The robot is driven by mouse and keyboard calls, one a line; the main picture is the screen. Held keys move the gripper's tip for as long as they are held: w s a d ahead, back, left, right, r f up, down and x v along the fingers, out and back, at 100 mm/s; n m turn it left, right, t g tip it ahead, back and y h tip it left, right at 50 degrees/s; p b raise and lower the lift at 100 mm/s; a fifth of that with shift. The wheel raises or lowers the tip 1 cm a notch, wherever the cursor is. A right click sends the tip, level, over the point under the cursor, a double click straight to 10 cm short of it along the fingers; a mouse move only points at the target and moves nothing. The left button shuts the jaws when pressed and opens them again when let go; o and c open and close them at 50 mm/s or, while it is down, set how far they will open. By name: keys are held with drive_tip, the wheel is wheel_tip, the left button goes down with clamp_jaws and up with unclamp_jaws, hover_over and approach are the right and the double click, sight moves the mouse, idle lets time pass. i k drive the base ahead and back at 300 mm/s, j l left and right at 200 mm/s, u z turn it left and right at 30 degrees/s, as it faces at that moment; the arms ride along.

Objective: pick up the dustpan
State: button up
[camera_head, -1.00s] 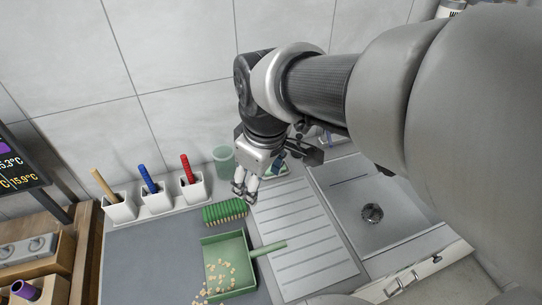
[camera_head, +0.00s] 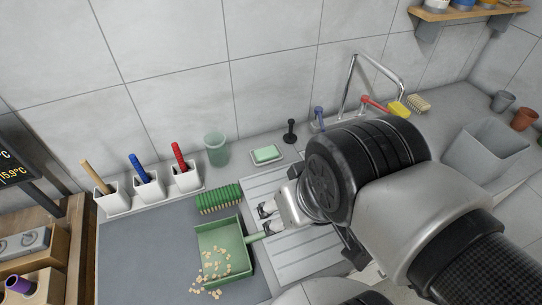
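The green dustpan (camera_head: 234,232) lies flat on the dark grey counter mat with pale crumbs (camera_head: 214,265) in it and spilling past its front edge. Its short handle points right, toward the ribbed drainboard. My gripper (camera_head: 266,220) is at the handle, with its fingers apart, one on the far side and one on the near side. The handle's end is hidden by the gripper. I cannot tell whether the fingers touch the handle.
A green brush (camera_head: 219,198) lies just behind the dustpan. A green cup (camera_head: 217,149), a soap dish (camera_head: 267,154) and white holders with coloured handles (camera_head: 185,176) stand along the wall. The grey mat (camera_head: 150,250) is clear left of the dustpan.

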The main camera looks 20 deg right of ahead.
sight(225, 259)
drive_tip(key=z, duration=2.3)
drive_tip(key=l+u, duration=0.1)
drive_tip(key=u, duration=2.7)
drive_tip(key=j+z, duration=0.2)
drive_tip(key=j, duration=0.25)
drive_tip(key=k+j+z, duration=0.15)
drive_tip(key=j, duration=0.25)
drive_tip(key=j+z, duration=0.2)
drive_tip(key=j, duration=0.25)
